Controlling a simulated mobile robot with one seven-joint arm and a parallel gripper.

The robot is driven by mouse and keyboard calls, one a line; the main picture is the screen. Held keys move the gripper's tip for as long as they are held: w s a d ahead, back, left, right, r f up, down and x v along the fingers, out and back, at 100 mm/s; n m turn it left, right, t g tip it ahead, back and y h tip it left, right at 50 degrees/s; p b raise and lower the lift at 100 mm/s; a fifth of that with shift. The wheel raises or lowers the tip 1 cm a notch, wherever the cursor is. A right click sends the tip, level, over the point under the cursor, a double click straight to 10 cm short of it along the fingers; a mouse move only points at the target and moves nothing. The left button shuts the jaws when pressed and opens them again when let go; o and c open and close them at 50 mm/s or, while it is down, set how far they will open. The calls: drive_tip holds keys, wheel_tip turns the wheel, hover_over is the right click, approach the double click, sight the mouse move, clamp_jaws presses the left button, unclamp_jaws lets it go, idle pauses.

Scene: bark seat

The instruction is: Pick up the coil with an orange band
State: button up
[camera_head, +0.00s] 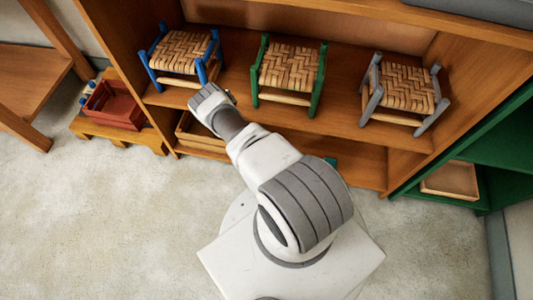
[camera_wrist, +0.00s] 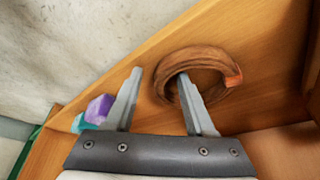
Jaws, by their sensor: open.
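The coil (camera_wrist: 198,55) is a brown ring with an orange band (camera_wrist: 233,76) on its right side, lying on a wooden shelf in the wrist view. My gripper (camera_wrist: 160,74) is open and empty. Its right finger overlaps the coil's opening in the picture and its left finger is just outside the coil's left side. I cannot tell how far the fingertips are above the shelf or whether they touch the coil. In the head view my arm reaches to the shelving unit; the fingers and the coil are hidden there.
A purple block (camera_wrist: 99,108) and a teal piece (camera_wrist: 84,123) lie left of my gripper. Stools with blue (camera_head: 180,52), green (camera_head: 288,68) and grey (camera_head: 404,88) frames stand on the upper shelf. A red box (camera_head: 114,104) is at left. The floor is clear.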

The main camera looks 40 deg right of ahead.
clamp_jaws()
idle(0.6)
